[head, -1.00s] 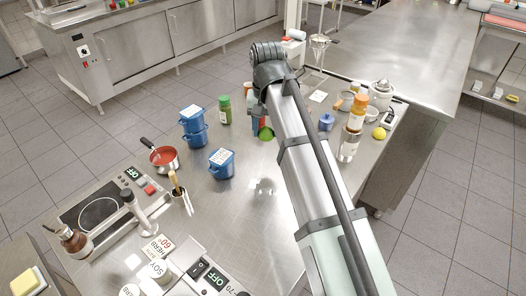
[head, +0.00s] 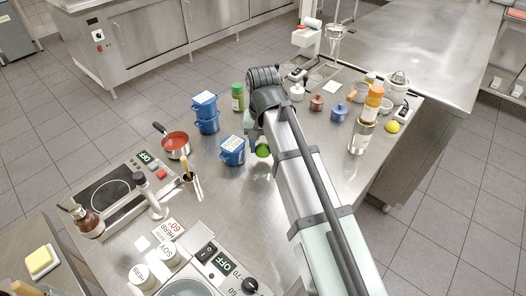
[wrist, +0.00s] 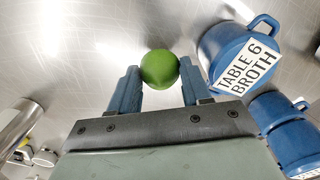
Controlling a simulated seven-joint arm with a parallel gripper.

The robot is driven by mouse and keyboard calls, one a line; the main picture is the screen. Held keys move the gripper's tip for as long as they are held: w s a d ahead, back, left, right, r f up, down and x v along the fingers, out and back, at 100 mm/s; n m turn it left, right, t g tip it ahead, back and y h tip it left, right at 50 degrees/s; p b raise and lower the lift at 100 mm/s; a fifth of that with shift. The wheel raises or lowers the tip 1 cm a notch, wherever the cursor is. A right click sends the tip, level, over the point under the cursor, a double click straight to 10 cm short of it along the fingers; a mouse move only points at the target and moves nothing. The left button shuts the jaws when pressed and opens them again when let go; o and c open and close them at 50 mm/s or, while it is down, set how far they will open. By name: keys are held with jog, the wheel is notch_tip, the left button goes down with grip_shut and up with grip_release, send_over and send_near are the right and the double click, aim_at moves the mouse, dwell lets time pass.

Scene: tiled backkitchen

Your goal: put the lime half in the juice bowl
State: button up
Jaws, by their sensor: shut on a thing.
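The lime half is a round green piece (wrist: 160,69) in the wrist view, pinched between the blue fingertips of my gripper (wrist: 159,76). Only its rounded green skin shows; the cut face is hidden. In the head view the lime (head: 262,151) shows below my wrist, just right of a blue pot. Steel counter shows around it. A small pale bowl (head: 386,106) stands beside the white juicer (head: 398,84) at the right; I cannot tell whether it is the juice bowl.
The blue "Table 6 Broth" pot (wrist: 232,60) stands close beside my gripper. Stacked blue pots (head: 206,114) and a green-lidded jar (head: 238,97) are behind it. A lemon (head: 392,127) and an orange-topped bottle (head: 372,103) stand at the right.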

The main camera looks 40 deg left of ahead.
aim_at(263, 152)
jog(key=shift+f, duration=1.6)
jog(key=shift+f, duration=0.15)
jog(key=o, duration=0.8)
jog(key=shift+c, duration=0.2)
notch_tip(263, 152, up, 12)
jog(key=shift+f, duration=0.2)
jog(key=o, duration=0.4)
jog(key=shift+r, duration=0.35)
